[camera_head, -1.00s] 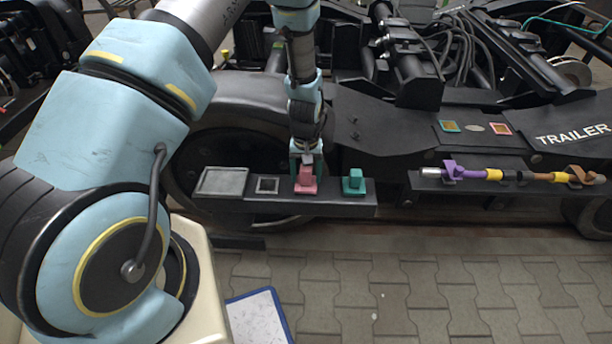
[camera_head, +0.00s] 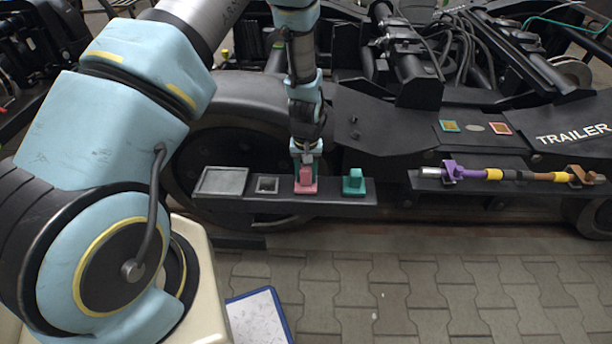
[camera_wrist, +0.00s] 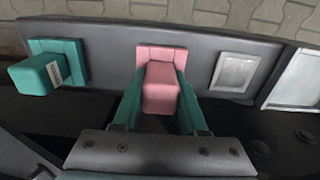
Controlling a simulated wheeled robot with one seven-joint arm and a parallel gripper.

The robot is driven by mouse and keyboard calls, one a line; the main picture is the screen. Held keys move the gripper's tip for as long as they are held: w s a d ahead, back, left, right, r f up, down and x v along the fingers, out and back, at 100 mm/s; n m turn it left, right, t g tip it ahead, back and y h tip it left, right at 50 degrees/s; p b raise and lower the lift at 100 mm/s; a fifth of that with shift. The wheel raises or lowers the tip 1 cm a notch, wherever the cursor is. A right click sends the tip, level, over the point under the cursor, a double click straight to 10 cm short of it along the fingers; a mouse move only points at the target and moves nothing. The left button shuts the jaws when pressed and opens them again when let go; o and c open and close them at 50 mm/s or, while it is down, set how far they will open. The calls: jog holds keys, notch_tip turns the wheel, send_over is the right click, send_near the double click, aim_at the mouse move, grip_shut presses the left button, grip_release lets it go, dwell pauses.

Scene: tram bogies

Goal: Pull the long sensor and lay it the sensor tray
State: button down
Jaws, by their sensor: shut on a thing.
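A pink block-shaped sensor (camera_head: 305,183) stands upright on a square pink base on the dark ledge (camera_head: 335,198); it also shows in the wrist view (camera_wrist: 160,88). My gripper (camera_head: 307,163) reaches down from above and is shut on the pink sensor, with one teal finger on each side in the wrist view (camera_wrist: 160,100). The pink sensor appears still seated on its base. A teal sensor (camera_head: 354,181) stands on its own base to the right. A shallow grey tray (camera_head: 221,181) lies at the ledge's left end, empty. I cannot tell the sensors' lengths.
A small square grey pad (camera_head: 267,185) lies between the tray and the pink sensor. A purple, yellow and brown rod (camera_head: 510,175) rests in brackets at the right. The dark bogie frame (camera_head: 400,130) stands close behind the ledge. Paved floor (camera_head: 400,290) lies open in front.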

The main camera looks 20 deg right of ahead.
jog(key=shift+r, duration=0.15)
jog(key=shift+r+p, duration=2.2)
jog(key=shift+r, duration=0.7)
